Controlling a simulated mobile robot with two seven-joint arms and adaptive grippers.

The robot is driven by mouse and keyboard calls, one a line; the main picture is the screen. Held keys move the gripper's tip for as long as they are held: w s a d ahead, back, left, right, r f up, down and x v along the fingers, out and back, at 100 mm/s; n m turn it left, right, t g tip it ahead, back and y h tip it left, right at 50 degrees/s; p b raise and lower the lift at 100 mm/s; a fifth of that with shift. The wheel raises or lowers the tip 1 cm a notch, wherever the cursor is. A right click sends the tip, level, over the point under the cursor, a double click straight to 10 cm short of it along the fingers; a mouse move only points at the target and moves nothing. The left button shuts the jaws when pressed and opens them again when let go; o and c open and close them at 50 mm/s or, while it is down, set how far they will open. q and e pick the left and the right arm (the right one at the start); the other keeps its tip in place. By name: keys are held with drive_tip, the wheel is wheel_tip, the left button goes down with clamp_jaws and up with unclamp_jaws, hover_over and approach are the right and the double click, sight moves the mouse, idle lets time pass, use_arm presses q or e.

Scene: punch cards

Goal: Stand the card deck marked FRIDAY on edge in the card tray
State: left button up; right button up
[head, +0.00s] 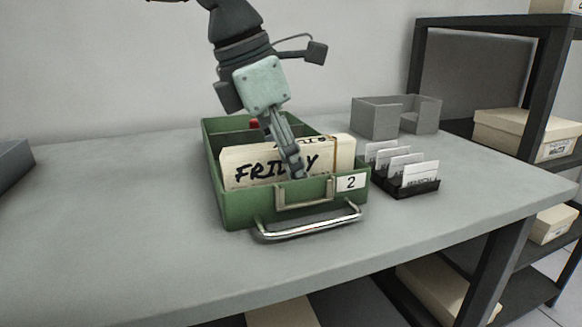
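The cream card deck marked FRIDAY (240,169) stands on edge inside the green card tray (238,213), behind the tray's front wall and leaning slightly. A band runs around its right end, and more dark writing shows along its top. My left gripper (294,168) reaches down from above, with its fingers over the deck's face, covering part of the word. The fingers look close together. I cannot tell if they grip the deck or only touch it. My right gripper is not in view.
A black rack of small cards (412,187) stands right of the tray. A grey open box (377,118) is behind it. Shelves with cardboard boxes (525,134) are at the far right.

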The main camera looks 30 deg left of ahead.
use_arm(q)
drive_tip(key=v, duration=1.2)
